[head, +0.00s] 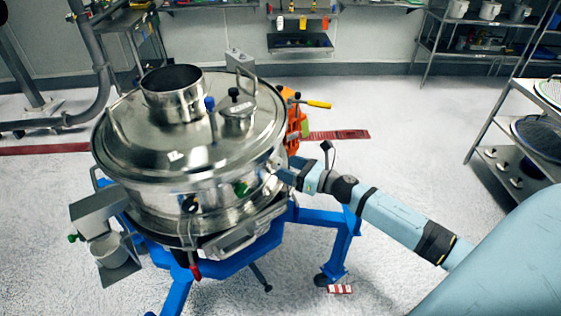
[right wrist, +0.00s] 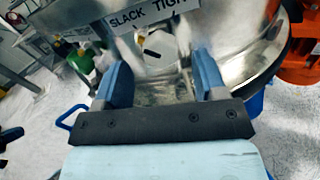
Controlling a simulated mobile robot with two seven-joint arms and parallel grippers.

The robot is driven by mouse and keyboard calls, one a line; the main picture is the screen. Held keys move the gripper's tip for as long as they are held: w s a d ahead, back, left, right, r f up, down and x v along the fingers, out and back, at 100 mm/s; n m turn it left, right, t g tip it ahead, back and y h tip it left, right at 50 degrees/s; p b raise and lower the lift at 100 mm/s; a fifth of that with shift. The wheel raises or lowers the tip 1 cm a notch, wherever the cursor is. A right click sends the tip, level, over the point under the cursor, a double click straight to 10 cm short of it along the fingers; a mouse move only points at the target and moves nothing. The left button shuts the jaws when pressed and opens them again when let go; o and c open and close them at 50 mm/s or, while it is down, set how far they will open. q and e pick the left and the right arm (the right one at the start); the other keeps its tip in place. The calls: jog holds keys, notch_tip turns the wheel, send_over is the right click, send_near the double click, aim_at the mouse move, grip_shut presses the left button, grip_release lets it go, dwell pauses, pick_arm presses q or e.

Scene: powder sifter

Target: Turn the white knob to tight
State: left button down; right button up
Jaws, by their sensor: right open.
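The white knob (right wrist: 158,47), with a dark mark on its face, sits on the sifter's steel side, just under a label (right wrist: 150,14) reading SLACK and TIGHT. My right gripper (right wrist: 161,62) is open, with its two blue fingers on either side of the knob in the picture. I cannot tell whether they touch it. In the head view my right gripper (head: 284,172) is at the right side of the steel sifter (head: 180,140), and the knob is hard to make out there. My left gripper is not in view.
A green knob (right wrist: 80,62) is left of the white knob in the right wrist view. The sifter stands on a blue frame (head: 338,240). An orange part (head: 297,118) is behind it. A shelf rack (head: 500,150) is at right. The floor between is mostly clear.

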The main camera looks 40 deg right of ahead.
aim_at(280, 164)
jog(key=shift+x, duration=1.6)
jog(key=shift+d, duration=0.1)
jog(key=c, duration=0.9)
